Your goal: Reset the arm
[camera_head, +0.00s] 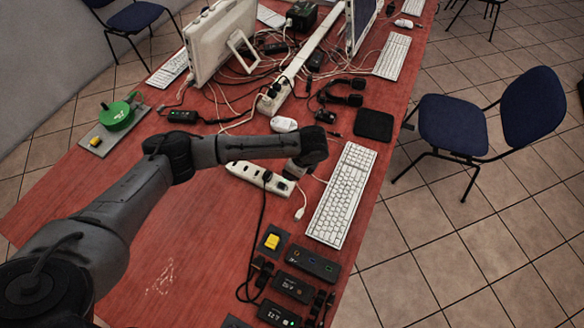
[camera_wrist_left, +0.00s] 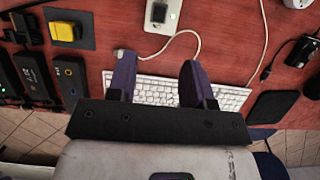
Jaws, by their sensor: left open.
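My left arm (camera_head: 250,148) reaches in from the left across the red table. Its wrist end (camera_head: 308,155) is above the table beside the white keyboard (camera_head: 342,195), near the power strip (camera_head: 258,178). The fingers are hard to make out in the head view. In the left wrist view my left gripper (camera_wrist_left: 157,64) has its two purple fingers spread apart with nothing between them. The keyboard (camera_wrist_left: 158,95) lies beyond and below the fingers. My right gripper is in neither view.
A white plug (camera_head: 299,213) on a cable lies near the keyboard. Black boxes (camera_head: 312,262) and a yellow button (camera_head: 272,241) stand at the near edge. Tangled cables, a monitor (camera_head: 219,38) and headphones (camera_head: 340,92) fill the far side. The table's left front (camera_head: 185,255) is clear.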

